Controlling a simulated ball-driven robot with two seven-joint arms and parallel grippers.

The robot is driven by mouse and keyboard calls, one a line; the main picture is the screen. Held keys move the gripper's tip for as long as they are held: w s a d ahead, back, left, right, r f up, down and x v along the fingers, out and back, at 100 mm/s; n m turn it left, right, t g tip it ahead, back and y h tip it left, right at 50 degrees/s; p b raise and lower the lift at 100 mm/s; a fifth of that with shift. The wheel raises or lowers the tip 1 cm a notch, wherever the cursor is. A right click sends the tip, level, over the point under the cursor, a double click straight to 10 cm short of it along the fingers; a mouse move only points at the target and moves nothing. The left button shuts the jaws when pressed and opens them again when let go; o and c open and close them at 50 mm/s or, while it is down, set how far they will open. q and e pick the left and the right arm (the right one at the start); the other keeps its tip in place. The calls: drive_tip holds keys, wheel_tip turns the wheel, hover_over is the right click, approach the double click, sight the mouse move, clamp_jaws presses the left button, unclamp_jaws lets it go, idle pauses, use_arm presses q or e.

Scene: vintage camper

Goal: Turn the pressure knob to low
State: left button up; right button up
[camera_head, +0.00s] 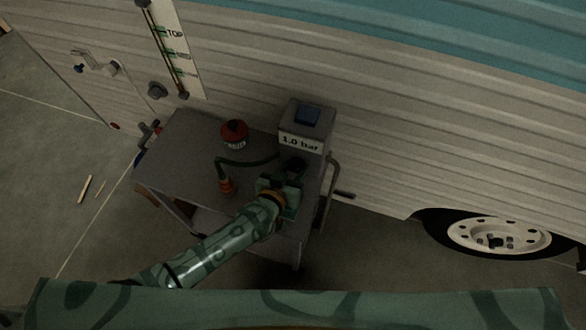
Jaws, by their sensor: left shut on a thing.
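A grey pressure box (291,117) stands on the right end of a small grey cart. My left gripper (292,169) reaches up from below to the box's front face, just under the label. It is shut on the pressure knob, which the gripper almost wholly hides. The knob's setting cannot be read. My right gripper is out of view.
The cart top (190,150) carries a red round-topped item (234,133) and a dark hose with an orange-red end (226,186). The camper wall (400,130) stands close behind. Open floor (60,190) lies left.

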use_arm(q)
drive_tip(key=shift+f+n+h+b, duration=0.25)
drive_tip(key=shift+n+h+b, duration=0.15)
drive_tip(key=shift+n, duration=0.2)
drive_tip(key=shift+f+n+h+b, duration=0.1)
drive_tip(key=shift+n+h+b, duration=0.4)
drive_tip(key=shift+n+b, duration=0.15)
drive_tip(key=n+h+b, duration=0.1)
drive_tip(key=n+b, duration=0.2)
drive_tip(key=b, duration=0.1)
drive_tip(key=shift+a+f+h, duration=0.1)
drive_tip(key=shift+f+h, duration=0.05)
drive_tip(key=shift+h, duration=0.15)
drive_tip(key=shift+r+n+h+b, duration=0.2)
drive_tip(key=shift+n+h+b, duration=0.2)
drive_tip(key=shift+n+b, duration=0.4)
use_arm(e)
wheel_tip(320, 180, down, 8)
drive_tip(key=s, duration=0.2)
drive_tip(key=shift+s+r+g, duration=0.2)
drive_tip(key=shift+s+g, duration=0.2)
use_arm(q)
drive_tip(key=shift+r, duration=0.1)
drive_tip(key=o, duration=1)
